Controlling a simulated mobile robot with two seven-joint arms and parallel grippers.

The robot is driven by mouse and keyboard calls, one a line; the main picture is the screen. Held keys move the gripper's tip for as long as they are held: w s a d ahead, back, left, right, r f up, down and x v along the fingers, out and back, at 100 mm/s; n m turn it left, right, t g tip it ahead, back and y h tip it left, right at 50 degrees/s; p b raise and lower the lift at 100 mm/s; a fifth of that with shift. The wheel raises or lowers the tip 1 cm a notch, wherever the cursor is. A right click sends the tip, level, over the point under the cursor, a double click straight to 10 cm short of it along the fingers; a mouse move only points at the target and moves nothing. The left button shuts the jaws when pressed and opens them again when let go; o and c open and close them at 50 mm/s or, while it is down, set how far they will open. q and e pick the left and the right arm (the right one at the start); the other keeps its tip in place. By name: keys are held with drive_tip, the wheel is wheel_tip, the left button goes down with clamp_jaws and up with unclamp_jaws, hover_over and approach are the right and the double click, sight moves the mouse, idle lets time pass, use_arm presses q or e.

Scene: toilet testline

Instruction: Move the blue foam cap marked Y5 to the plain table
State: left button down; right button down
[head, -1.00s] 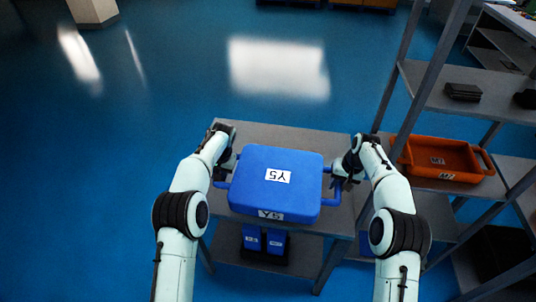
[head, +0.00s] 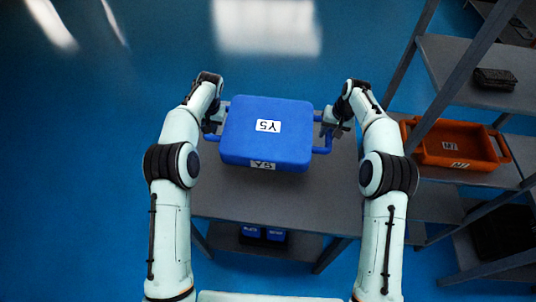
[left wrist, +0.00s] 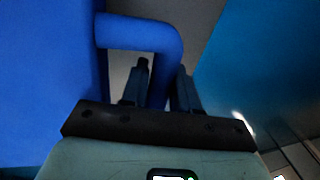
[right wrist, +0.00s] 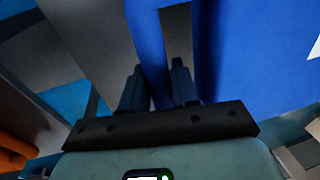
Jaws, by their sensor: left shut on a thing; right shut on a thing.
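The blue foam cap marked Y5 (head: 245,150) is a blue block with a handle on each side and white Y5 labels on its top and front face. It is over the grey plain table (head: 300,205); I cannot tell whether it touches the top. My left gripper (head: 213,128) is shut on its left handle, which runs between the fingers in the left wrist view (left wrist: 165,90). My right gripper (head: 334,127) is shut on its right handle, which also shows between the fingers in the right wrist view (right wrist: 155,60).
A grey shelf rack (head: 425,85) stands close at the right, with an orange bin (head: 460,145) and a dark item (head: 495,78) on its shelves. Blue floor is clear at the left.

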use_arm(q)
drive_tip(key=shift+s+f, duration=0.1)
